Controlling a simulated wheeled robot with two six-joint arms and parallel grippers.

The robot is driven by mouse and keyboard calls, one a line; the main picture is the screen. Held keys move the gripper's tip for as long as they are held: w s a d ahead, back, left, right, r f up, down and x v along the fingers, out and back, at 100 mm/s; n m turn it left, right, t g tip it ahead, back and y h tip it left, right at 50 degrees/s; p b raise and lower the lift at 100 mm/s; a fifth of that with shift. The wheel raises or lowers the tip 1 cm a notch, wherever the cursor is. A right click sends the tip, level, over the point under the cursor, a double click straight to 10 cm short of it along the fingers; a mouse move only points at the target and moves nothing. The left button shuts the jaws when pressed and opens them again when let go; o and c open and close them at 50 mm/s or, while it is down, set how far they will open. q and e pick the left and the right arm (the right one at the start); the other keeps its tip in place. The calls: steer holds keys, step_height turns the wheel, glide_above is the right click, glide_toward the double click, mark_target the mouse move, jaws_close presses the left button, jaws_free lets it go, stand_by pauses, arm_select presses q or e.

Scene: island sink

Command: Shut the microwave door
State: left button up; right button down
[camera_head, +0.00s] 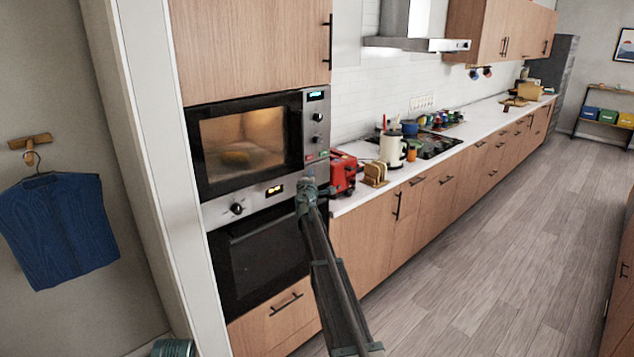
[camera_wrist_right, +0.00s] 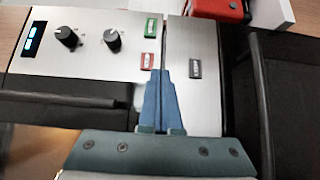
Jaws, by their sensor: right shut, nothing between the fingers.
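The built-in microwave (camera_head: 250,143) is set in the tall wooden cabinet. Its dark door has a lit window, with a yellowish item dimly visible inside. The door looks flush or nearly flush with the front; I cannot tell whether it is fully closed. Its control panel (camera_head: 317,120) has a display, two knobs, and a green and a red button. My right gripper (camera_head: 307,184) is shut and empty, in front of the panel's lower end. In the right wrist view, its blue fingers (camera_wrist_right: 160,78) point at the panel near the red button (camera_wrist_right: 148,60).
A black oven (camera_head: 255,255) sits directly below the microwave. A red toaster (camera_head: 343,172), a toast rack (camera_head: 375,174) and a white kettle (camera_head: 392,149) stand on the counter to the right. A blue garment (camera_head: 62,228) hangs at left. The wooden floor (camera_head: 480,240) at right is clear.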

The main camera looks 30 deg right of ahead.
steer(key=shift+w+a, duration=0.1)
steer(key=shift+w, duration=0.65)
steer(key=shift+s, duration=0.1)
steer(key=s+d, duration=0.4)
steer(key=s, duration=0.9)
steer(key=shift+s, duration=0.15)
steer(key=shift+a, duration=0.1)
